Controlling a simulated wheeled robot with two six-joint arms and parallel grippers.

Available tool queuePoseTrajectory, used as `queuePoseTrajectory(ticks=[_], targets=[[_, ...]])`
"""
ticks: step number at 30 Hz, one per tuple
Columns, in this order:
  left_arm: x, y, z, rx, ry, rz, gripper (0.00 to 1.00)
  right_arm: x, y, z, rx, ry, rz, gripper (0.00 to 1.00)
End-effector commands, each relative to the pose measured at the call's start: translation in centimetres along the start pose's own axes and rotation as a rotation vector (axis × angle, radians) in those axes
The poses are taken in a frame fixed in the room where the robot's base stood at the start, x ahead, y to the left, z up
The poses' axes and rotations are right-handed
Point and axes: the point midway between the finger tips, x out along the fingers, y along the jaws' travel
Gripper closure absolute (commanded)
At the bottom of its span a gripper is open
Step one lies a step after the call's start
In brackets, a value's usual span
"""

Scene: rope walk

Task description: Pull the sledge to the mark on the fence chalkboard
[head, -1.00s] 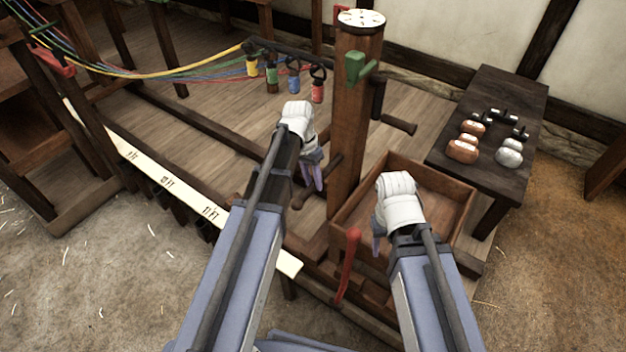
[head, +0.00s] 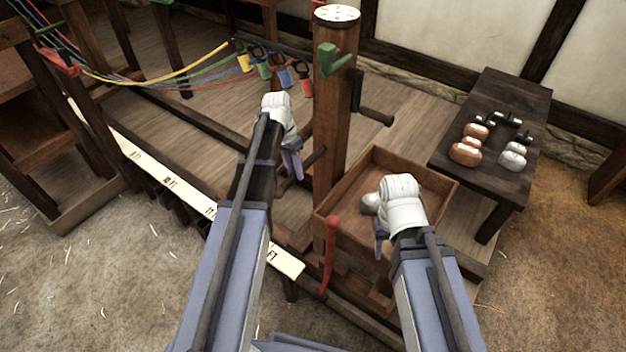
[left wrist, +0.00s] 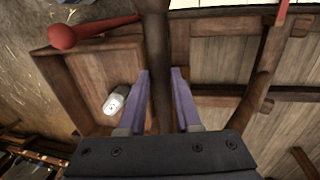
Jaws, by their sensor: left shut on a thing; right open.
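The sledge is the wooden frame with an upright post (head: 333,140) and an open tray (head: 440,200). My left gripper (head: 296,168) is shut on a dark wooden bar (head: 312,160) beside the post; in the left wrist view the bar (left wrist: 160,60) runs between the two purple fingers. My right gripper (head: 381,248) is open over the tray, by a grey weight (head: 369,203) that lies inside. The weight also shows in the left wrist view (left wrist: 116,100). The pale board (head: 190,197) along the near fence carries several lettered marks, too small to read surely.
A red lever (head: 330,250) stands at the tray's near corner. The post carries a green handle (head: 330,62) and a dark crank (head: 372,115). Coloured ropes end at hooks (head: 270,68) behind my left gripper. A dark bench (head: 500,90) with weights stands right.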

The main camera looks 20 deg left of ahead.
Motion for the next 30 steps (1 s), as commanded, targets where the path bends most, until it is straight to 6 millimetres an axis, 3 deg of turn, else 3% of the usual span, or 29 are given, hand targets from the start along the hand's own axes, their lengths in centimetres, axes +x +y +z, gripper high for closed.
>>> queuePoseTrajectory(ticks=[1, 6, 18, 19, 26, 30], targets=[[-0.4, -1.9, -0.3, -0.008, 0.003, -0.006, 1.00, 0.0, 0.0, 0.0, 0.000, 0.000, 0.000, 0.50], [-0.9, -4.7, -0.2, -0.005, 0.002, -0.005, 1.00, 0.0, 0.0, 0.0, 0.000, 0.000, 0.000, 0.50], [-1.0, -5.3, 0.0, -0.001, 0.001, -0.004, 1.00, 0.0, 0.0, 0.0, 0.000, 0.000, 0.000, 0.50], [-1.0, -5.3, 0.0, -0.001, 0.001, -0.004, 0.67, 0.0, 0.0, 0.0, 0.000, 0.000, 0.000, 0.50], [-1.0, -5.1, 0.0, 0.000, 0.001, -0.002, 0.41, 0.0, 0.0, 0.0, 0.000, 0.000, 0.000, 0.50], [-1.0, -5.1, 0.0, 0.000, 0.001, -0.001, 0.39, 0.0, 0.0, 0.0, 0.000, 0.000, 0.000, 0.50]])
